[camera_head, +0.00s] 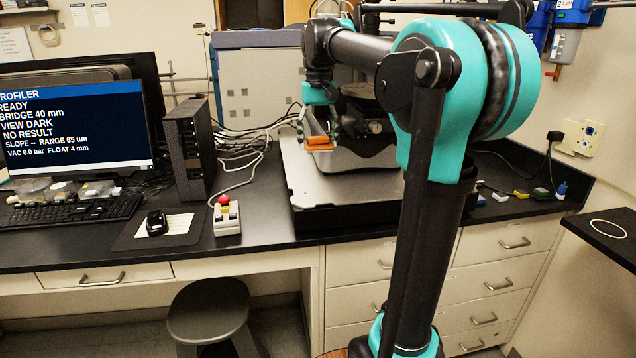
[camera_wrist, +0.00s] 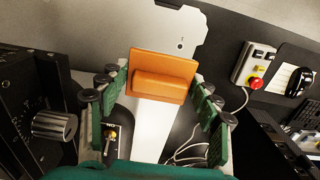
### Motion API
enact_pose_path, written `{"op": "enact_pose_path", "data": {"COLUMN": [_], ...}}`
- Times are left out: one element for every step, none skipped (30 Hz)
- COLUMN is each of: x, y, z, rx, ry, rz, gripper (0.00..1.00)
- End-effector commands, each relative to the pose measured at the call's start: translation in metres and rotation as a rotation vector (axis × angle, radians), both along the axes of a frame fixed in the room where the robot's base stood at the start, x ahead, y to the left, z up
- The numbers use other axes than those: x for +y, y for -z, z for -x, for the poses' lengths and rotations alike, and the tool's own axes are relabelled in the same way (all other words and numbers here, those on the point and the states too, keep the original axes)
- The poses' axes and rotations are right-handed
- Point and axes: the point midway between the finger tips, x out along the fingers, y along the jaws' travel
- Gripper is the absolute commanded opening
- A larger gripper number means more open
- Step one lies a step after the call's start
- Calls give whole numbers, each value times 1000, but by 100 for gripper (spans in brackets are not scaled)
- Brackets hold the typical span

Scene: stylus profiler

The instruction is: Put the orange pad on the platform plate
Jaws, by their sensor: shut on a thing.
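The orange pad (camera_head: 319,143) is a small block with a raised grip, held between the fingers of my gripper (camera_head: 320,136). In the wrist view the orange pad (camera_wrist: 163,78) sits between the two green fingers of my gripper (camera_wrist: 160,92). A broad light grey plate (camera_head: 312,188), which looks like the platform plate, lies on the profiler's black base; the pad appears above it in the head view. A pale plate edge with a small hole (camera_wrist: 181,45) shows beyond the pad in the wrist view. My arm hides the right part of the platform.
A control box with a red button (camera_head: 226,214) stands left of the platform. A monitor (camera_head: 75,118), keyboard and mouse (camera_head: 156,222) are further left. Small coloured blocks (camera_head: 541,193) lie on the bench at right. The dark profiler body (camera_wrist: 45,110) stands close to my gripper.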

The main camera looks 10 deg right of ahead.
Motion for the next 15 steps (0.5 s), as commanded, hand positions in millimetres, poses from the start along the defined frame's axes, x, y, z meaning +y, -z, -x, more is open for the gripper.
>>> {"op": "enact_pose_path", "data": {"x": [0,0,0,0,0,0,0,0,0,0,0,0,0,0,0], "y": [13,21,31,38,45,54,60,65,72,76,80,83,85,87,89], "z": [0,0,0,0,0,0,0,0,0,0,0,0,0,0,0], "rx": [0,0,0,0,0,0,0,0,0,0,0,0,0,0,0], "ry": [0,0,0,0,0,0,0,0,0,0,0,0,0,0,0], "rz": [0,0,0,0,0,0,0,0,0,0,0,0,0,0,0], "gripper": [32,32,32,32,32,32,32,32,32,32,32,32,32,32,32]}}
